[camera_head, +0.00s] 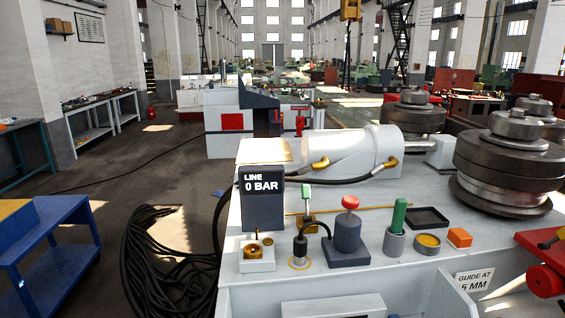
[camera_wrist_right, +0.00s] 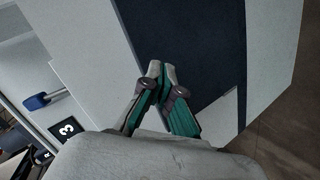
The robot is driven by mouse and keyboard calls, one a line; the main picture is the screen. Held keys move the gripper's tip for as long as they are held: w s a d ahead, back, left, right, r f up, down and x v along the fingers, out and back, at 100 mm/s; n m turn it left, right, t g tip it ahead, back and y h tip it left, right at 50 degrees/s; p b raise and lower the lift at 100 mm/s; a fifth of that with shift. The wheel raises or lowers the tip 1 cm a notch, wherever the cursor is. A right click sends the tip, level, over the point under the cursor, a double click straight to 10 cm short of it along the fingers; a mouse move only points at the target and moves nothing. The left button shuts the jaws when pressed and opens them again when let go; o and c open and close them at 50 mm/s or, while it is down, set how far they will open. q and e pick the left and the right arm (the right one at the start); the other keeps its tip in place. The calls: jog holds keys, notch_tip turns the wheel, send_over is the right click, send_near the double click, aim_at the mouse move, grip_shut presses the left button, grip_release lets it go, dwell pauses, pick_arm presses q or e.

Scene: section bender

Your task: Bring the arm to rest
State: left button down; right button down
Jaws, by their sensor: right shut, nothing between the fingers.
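My right gripper (camera_wrist_right: 162,70) shows in the right wrist view, its green and grey fingers shut with nothing between them. Beyond the fingertips are a pale grey panel (camera_wrist_right: 85,30) and a dark blue area (camera_wrist_right: 190,35). I cannot tell how far they are from the fingers. Neither gripper shows in the head view. My left gripper is in no view.
The machine top (camera_head: 430,290) in front holds the "0 BAR" display (camera_head: 263,200), a red-knobbed block (camera_head: 347,235), a green-handled tool (camera_head: 397,218), an orange block (camera_head: 459,237) and large steel rollers (camera_head: 510,160). Black hose (camera_head: 160,265) coils on the floor, beside a blue cart (camera_head: 45,250).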

jog(key=s+a+f+m+g, duration=0.25)
jog(key=s+f, duration=0.35)
jog(key=f, duration=0.3)
jog(key=s+a+f+m+g, duration=0.1)
jog(key=s+f+m+g, duration=0.15)
jog(key=s+f, duration=0.45)
jog(key=s+a+f+m+g, duration=0.2)
jog(key=s+f, duration=0.3)
jog(key=s, duration=0.4)
jog(key=s+a+f+m+g+b, duration=0.1)
jog(key=s+f+g, duration=0.3)
jog(key=s+f, duration=0.2)
jog(key=s, duration=0.2)
jog(key=shift+s+a+m, duration=0.35)
jog(key=shift+s+m, duration=0.05)
